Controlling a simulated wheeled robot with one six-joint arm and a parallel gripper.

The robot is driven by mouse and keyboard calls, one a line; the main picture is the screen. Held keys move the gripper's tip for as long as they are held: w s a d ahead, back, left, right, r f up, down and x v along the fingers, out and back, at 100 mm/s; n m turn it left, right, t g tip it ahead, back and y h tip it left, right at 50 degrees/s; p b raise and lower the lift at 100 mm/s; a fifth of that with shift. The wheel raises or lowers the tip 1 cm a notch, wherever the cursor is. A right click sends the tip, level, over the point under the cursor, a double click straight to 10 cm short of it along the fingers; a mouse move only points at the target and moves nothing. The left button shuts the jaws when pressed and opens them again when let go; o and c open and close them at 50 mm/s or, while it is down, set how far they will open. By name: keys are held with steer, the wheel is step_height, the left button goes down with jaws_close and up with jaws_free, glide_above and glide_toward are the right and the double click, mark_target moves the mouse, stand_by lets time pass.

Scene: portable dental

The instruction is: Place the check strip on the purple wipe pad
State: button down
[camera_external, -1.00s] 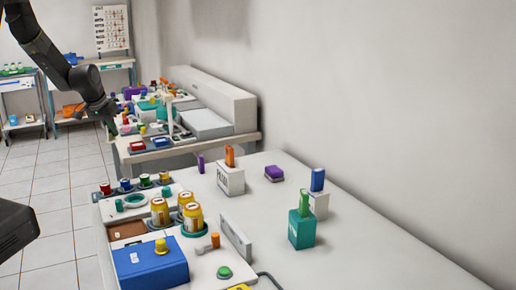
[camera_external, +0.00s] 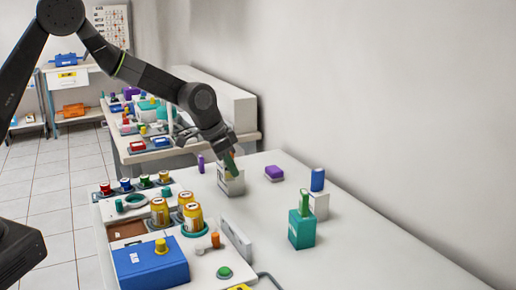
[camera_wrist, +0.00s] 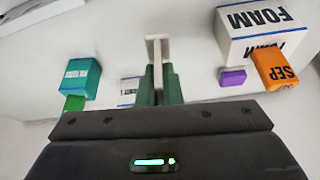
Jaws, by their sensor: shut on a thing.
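The purple wipe pad (camera_external: 274,172) lies on the white table, right of the white FOAM box (camera_external: 231,184). It seems to be the small purple block (camera_wrist: 232,77) in the wrist view, right of my fingers. My gripper (camera_external: 232,164) points down and overlaps the top of the FOAM box in the external view. In the wrist view my green fingers (camera_wrist: 158,86) are shut on a pale, T-shaped piece (camera_wrist: 153,50), apparently the check strip, which sticks out beyond them. The strip is not clear in the external view.
The FOAM box (camera_wrist: 258,30) has an orange block (camera_wrist: 275,68) at it. A teal box (camera_external: 301,231) with a green block and a white box (camera_external: 319,205) with a blue block stand to the right. Amber jars (camera_external: 160,212) and a blue case (camera_external: 150,265) are at front left.

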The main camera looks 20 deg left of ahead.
steer(key=s+d+m+b, duration=0.1)
steer(key=s+d+m, duration=0.2)
steer(key=s+d, duration=0.75)
steer(key=shift+g, duration=0.5)
steer(key=f, duration=0.2)
steer(key=f+p, duration=0.1)
steer(key=f, duration=0.2)
steer(key=shift+d+f, duration=0.2)
steer(key=shift+f, duration=0.1)
step_height(320, 180, down, 4)
steer(key=shift+f+p, duration=0.15)
steer(key=shift+p, duration=0.3)
steer(key=shift+f, duration=0.2)
steer(key=shift+f, duration=0.1)
steer(key=shift+f+b, duration=0.15)
steer(key=shift+b, duration=0.2)
steer(key=c, duration=1.6)
jaws_free()
